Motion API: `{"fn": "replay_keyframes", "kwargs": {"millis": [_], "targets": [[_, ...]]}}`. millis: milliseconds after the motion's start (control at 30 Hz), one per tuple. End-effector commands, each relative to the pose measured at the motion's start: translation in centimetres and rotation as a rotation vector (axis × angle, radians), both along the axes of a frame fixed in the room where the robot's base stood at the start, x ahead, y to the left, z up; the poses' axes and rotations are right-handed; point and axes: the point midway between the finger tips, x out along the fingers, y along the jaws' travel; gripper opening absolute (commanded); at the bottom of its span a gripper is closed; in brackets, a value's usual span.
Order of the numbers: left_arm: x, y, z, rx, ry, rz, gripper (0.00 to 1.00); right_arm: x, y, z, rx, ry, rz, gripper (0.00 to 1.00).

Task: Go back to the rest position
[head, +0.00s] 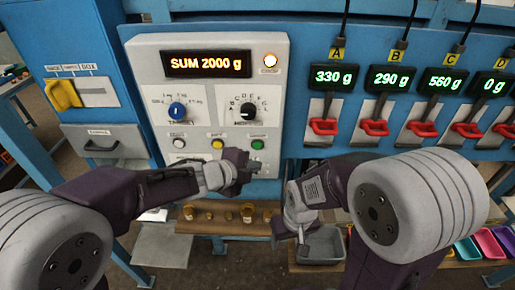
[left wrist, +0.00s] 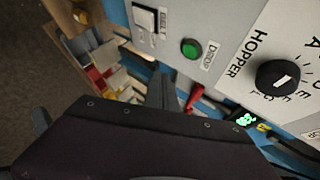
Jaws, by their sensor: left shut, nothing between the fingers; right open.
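My left gripper (head: 246,165) is shut and empty in front of the lower part of the grey control panel (head: 215,90), just below the green button (head: 257,144). In the left wrist view its dark finger (left wrist: 160,92) points toward the panel, near the green button (left wrist: 191,48) marked DROP; it looks apart from the button. My right gripper (head: 290,237) is open, hanging lower and to the right, above a grey bin (head: 322,246). Its fingertips are partly hard to make out. I see nothing held in either gripper.
The panel display (head: 207,64) reads SUM 2000 g. The HOPPER knob (head: 248,111) is black. Red handles (head: 323,126) sit under displays A 330 g, B 290 g, C 560 g and D 0 g. A wooden shelf (head: 200,229) with small brown items lies below. Coloured trays (head: 489,243) stand lower right.

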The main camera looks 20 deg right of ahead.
Motion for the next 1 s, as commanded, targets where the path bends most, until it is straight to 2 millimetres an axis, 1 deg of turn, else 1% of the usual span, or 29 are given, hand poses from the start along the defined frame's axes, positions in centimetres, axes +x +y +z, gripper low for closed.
{"fn": "replay_keyframes", "kwargs": {"millis": [633,667,700,733,767,800,833,867,900,933,967,1000], "targets": [[0.0,0.0,0.0,-0.001,0.001,0.001,0.0,0.0,0.0,0.0,0.0,0.0,0.0,0.62],[0.2,0.2,-0.2,0.0,0.001,0.005,0.0,0.0,0.0,-0.1,0.0,0.0,0.0,0.62],[0.6,0.8,-0.5,-0.001,-0.001,0.02,0.0,0.0,0.0,-0.6,0.0,0.0,0.0,0.62],[1.2,1.6,-0.9,-0.003,-0.004,0.041,0.0,0.0,0.0,-1.1,0.0,0.0,0.0,0.62],[2.1,2.8,-1.2,-0.006,-0.01,0.071,0.0,0.0,0.0,-1.8,0.0,0.0,0.0,0.62],[3.2,5.2,-2.1,-0.008,-0.012,0.126,0.0,0.0,0.0,-3.0,0.0,0.0,0.0,0.62],[3.9,7.4,-3.0,-0.022,0.001,0.189,0.0,0.0,0.0,-3.9,0.0,0.0,0.0,0.62],[4.5,9.8,-4.0,-0.036,0.028,0.269,0.0,0.0,0.0,-4.5,0.0,0.0,0.0,0.62],[4.9,13.2,-5.5,-0.06,0.079,0.4,0.0,0.0,0.0,-5.3,0.0,0.0,0.0,0.62],[5.0,15.7,-6.7,-0.081,0.128,0.506,0.0,0.0,0.0,-5.8,0.0,0.0,0.0,0.62],[4.7,18.2,-8.0,-0.106,0.182,0.616,0.0,0.0,0.0,-6.2,0.0,0.0,0.0,0.62],[4.0,21.4,-9.9,-0.141,0.262,0.768,0.0,0.0,0.0,-6.7,0.0,0.0,0.0,0.62]]}}
